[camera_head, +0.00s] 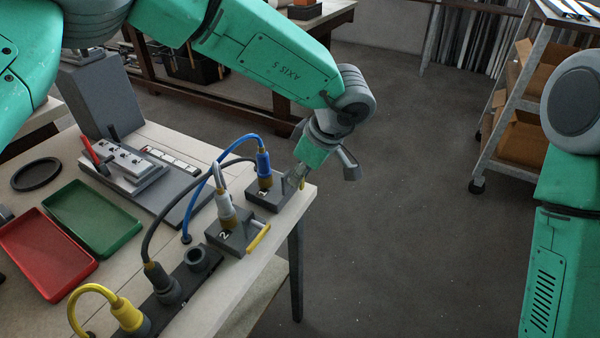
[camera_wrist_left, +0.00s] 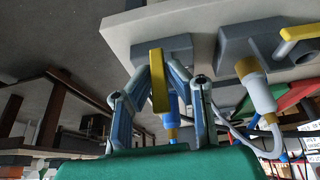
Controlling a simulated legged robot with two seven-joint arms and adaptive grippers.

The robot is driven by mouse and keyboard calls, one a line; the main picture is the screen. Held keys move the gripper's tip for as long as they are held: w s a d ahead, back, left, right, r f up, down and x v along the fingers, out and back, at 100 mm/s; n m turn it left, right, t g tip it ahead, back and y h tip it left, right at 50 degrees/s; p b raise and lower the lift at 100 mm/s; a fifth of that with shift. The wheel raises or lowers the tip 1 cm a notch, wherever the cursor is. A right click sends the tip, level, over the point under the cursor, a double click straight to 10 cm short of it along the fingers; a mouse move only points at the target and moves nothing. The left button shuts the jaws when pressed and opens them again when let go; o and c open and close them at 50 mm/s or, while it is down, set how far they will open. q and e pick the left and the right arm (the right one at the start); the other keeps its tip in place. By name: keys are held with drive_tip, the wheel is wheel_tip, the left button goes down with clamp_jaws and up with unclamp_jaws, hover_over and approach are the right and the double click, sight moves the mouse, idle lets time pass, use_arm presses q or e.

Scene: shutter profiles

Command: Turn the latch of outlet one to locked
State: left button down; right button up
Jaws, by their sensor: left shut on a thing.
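Outlet one (camera_head: 266,200) is a dark grey box marked 1 near the table's right corner, with a blue plug (camera_head: 263,164) standing in it. My left gripper (camera_head: 297,181) is at its right side. In the left wrist view my left gripper (camera_wrist_left: 163,75) is shut on the yellow latch (camera_wrist_left: 158,88) of outlet one, with a finger on each side. In the head view only a bit of that latch (camera_head: 302,184) shows past the fingers. The grey body of outlet one (camera_wrist_left: 170,50) is just beyond the latch. My right gripper is out of view.
Outlet two (camera_head: 228,240) stands close by, with a white plug (camera_head: 226,207) and a yellow latch (camera_head: 259,238). Cables arch over the table. A dark socket strip (camera_head: 181,283), a red tray (camera_head: 48,255) and a green tray (camera_head: 93,218) lie farther left. The floor beyond the table edge is clear.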

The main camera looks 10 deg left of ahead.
use_arm(q)
drive_tip(key=shift+w+a+r, duration=0.1)
drive_tip(key=shift+w+a, duration=0.05)
drive_tip(key=shift+a, duration=0.25)
drive_tip(key=shift+t+p, duration=0.4)
drive_tip(key=shift+t, duration=0.2)
drive_tip(key=shift+n, duration=0.3)
drive_tip(key=shift+s+a+t+h, duration=0.15)
drive_tip(key=shift+t+h, duration=0.1)
drive_tip(key=shift+t, duration=0.3)
drive_tip(key=shift+s+a+t+h, duration=0.15)
drive_tip(key=shift+t+h, duration=0.1)
drive_tip(key=shift+t, duration=0.3)
drive_tip(key=shift+d, duration=0.1)
drive_tip(key=c, duration=1.6)
unclamp_jaws()
drive_tip(key=shift+o, duration=0.2)
drive_tip(key=shift+f, duration=0.2)
